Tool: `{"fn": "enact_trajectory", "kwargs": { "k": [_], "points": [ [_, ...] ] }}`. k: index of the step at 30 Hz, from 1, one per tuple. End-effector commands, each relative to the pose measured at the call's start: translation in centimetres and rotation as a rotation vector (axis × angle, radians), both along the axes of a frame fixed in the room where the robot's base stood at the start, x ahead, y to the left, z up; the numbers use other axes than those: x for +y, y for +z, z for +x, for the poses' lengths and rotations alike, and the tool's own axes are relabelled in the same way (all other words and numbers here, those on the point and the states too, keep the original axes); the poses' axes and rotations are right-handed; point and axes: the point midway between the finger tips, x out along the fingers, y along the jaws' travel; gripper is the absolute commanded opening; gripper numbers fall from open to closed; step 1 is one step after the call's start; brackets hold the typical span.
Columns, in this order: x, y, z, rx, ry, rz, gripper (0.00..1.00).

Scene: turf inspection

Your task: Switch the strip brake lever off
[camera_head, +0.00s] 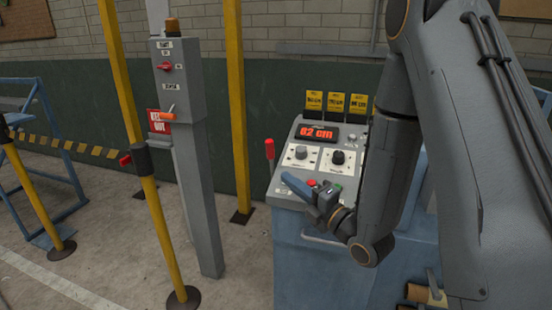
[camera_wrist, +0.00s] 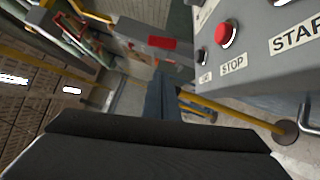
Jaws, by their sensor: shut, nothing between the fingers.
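No label that I can read clearly names the strip brake lever. A grey box (camera_head: 178,82) on a grey post carries a red switch (camera_head: 166,66) and, lower, an orange-handled lever (camera_head: 167,116); its small labels are too blurred to read surely. A separate lever with a red grip (camera_head: 269,149) stands upright at the left edge of the control console (camera_head: 285,190). My gripper (camera_head: 286,177) is shut and empty over the console's front left, pointing left, apart from both levers. Its closed fingers also show in the wrist view (camera_wrist: 158,78).
The console has a red display (camera_head: 318,133), knobs, and a red STOP button (camera_wrist: 227,33) close to my gripper. A blue frame (camera_head: 50,150) is at far left.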

Motion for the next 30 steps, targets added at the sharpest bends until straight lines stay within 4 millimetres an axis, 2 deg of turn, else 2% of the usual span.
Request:
{"fn": "enact_trajectory", "kwargs": {
  "k": [3, 11, 15, 19, 30],
  "points": [
    [1.7, 0.6, 1.8, -0.001, 0.004, 0.0, 0.0],
    [4.6, 1.1, 5.8, -0.001, 0.002, 0.0, 0.0],
    [3.9, 1.6, 7.8, 0.0, -0.001, 0.0, 0.0],
    [3.7, 1.7, 8.9, 0.001, 0.0, 0.0, 0.0],
    [3.6, 1.8, 9.5, 0.001, 0.0, 0.0, 0.0]
  ]
}}
